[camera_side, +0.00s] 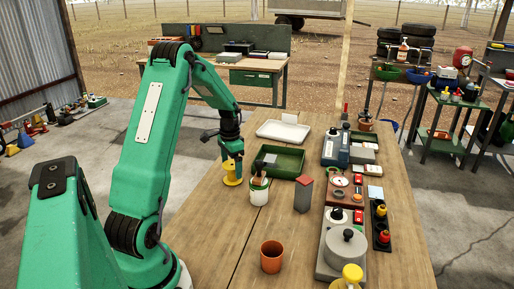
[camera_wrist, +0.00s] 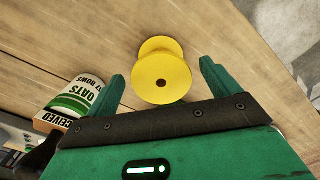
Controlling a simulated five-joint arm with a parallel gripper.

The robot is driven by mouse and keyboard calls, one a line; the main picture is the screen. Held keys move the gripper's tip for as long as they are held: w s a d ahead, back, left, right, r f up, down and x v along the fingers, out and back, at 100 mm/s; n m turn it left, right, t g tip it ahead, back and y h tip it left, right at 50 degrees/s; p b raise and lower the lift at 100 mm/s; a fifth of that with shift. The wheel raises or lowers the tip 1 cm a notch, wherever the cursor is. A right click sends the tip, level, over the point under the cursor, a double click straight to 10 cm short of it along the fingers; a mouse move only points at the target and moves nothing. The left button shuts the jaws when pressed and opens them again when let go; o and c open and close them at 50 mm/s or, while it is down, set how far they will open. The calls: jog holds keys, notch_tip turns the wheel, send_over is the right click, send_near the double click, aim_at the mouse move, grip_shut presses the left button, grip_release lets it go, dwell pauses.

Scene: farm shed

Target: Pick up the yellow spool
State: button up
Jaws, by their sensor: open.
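The yellow spool (camera_wrist: 161,78) stands on the wooden table and shows in the wrist view between the two green fingers of my gripper (camera_wrist: 160,86). My gripper is open, with a finger on each side of the spool and visible gaps to both. In the side view the spool (camera_side: 232,180) is at the table's left edge, directly below my gripper (camera_side: 232,161), which partly hides its top.
A white and green oats can (camera_wrist: 78,103) stands close by; in the side view it (camera_side: 259,191) is just right of the spool. A green tray (camera_side: 300,174), a white tray (camera_side: 283,139) and a terracotta pot (camera_side: 271,262) are also on the table. The table's left edge is near.

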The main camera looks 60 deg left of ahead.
aim_at(232, 166)
jog(key=shift+f, duration=1.9)
jog(key=shift+c, duration=0.5)
jog(key=c, duration=1)
